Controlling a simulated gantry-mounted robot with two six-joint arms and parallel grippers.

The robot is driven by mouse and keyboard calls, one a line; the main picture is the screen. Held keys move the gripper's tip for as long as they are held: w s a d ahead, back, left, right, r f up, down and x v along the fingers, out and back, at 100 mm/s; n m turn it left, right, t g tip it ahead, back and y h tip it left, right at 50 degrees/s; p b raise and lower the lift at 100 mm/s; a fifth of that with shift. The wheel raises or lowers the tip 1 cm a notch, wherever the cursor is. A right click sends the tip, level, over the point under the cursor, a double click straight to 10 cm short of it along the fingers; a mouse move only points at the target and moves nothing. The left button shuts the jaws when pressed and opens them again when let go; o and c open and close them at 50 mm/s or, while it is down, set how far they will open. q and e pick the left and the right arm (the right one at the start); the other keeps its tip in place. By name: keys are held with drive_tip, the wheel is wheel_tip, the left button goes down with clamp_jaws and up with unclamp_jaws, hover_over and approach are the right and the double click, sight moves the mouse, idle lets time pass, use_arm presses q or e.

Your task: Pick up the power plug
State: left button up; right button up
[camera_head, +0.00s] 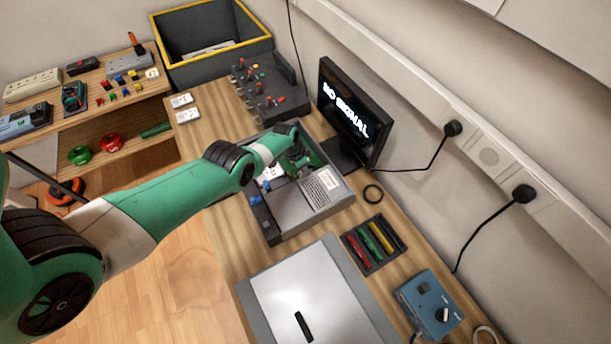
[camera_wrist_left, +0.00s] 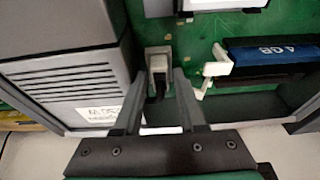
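My left arm reaches over the open grey computer case (camera_head: 316,209) in the head view, and its gripper (camera_head: 298,163) is low inside the case. In the left wrist view, the two fingers of this gripper (camera_wrist_left: 159,76) are apart, one on each side of a small grey and black plug-like connector (camera_wrist_left: 158,62) at the edge of the green board (camera_wrist_left: 196,45). Narrow gaps seem to show between fingers and connector. Two black power plugs (camera_head: 453,128) (camera_head: 522,194) sit in the wall strip with black cables. My right gripper is not in view.
A grey vented box (camera_wrist_left: 70,82) is close left of the fingers, and a blue "4 GB" module (camera_wrist_left: 272,50) is to the right. A monitor (camera_head: 345,115) stands behind the case. A tray of coloured sticks (camera_head: 374,245) and a blue device (camera_head: 429,306) lie to the right.

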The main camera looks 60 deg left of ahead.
use_arm(q)
drive_tip(key=shift+r, duration=0.1)
clamp_jaws()
idle(1.2)
